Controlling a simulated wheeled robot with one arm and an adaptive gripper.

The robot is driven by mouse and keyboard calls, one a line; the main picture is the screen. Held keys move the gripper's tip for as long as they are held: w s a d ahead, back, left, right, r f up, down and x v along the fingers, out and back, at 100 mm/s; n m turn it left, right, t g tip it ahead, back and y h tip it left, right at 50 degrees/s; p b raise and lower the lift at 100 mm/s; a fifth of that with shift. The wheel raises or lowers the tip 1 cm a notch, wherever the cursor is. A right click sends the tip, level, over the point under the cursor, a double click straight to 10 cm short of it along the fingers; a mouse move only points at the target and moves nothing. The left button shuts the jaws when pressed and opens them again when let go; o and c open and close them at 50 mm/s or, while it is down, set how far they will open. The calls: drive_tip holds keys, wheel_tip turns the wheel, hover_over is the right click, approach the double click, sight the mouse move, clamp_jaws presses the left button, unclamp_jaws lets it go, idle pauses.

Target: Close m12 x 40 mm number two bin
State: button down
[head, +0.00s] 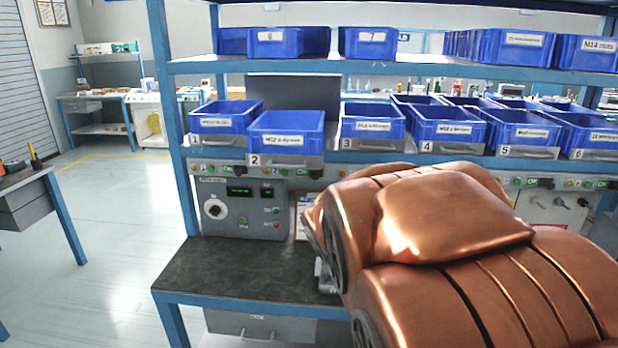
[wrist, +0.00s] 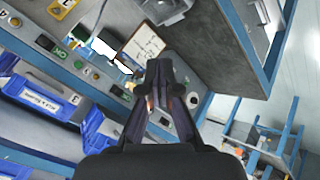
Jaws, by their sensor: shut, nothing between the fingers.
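The number 2 bin (head: 287,132) is a blue open-topped bin with a white label, on a grey drawer front marked 2 (head: 286,160). In the head view it juts out farther toward me than bins 1 and 3 beside it. My gripper (wrist: 160,72) shows in the wrist view with its fingers together and nothing held. It is in front of the bench's panel area, apart from the bins. In the head view my copper-coloured arm hides most or all of it.
Bin 1 (head: 225,118) and bin 3 (head: 373,122) flank it. A shelf of more blue bins (head: 290,42) runs above. A grey control box (head: 242,208) with a knob stands below. The dark bench top (head: 240,268) is clear at the left.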

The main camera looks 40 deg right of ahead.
drive_tip(key=w+d+r+n+t+b, duration=0.3)
drive_tip(key=w+d+r+n+t, duration=0.6)
drive_tip(key=w+d+r+n, duration=0.15)
drive_tip(key=w+a+f+n+t+y+p, duration=0.1)
drive_tip(key=w+a+n+t+y, duration=0.1)
drive_tip(key=w+n+y, duration=0.4)
drive_tip(key=w+y, duration=0.1)
drive_tip(key=w, duration=0.2)
drive_tip(key=shift+w+a+f+n+t, duration=0.3)
drive_tip(key=shift+w+a+n, duration=0.05)
drive_tip(key=shift+a, duration=0.05)
drive_tip(key=shift+d, duration=0.1)
drive_tip(key=shift+w+d+p, duration=0.3)
drive_tip(key=shift+w+d, duration=1.1)
drive_tip(key=shift+w, duration=0.25)
drive_tip(key=shift+w+d+p, duration=0.35)
drive_tip(key=shift+w+d, duration=1)
drive_tip(key=shift+w, duration=0.25)
drive_tip(key=shift+w+d+p, duration=0.3)
drive_tip(key=shift+w+d, duration=1.1)
drive_tip(key=shift+w, duration=0.25)
drive_tip(key=shift+s+f, duration=0.1)
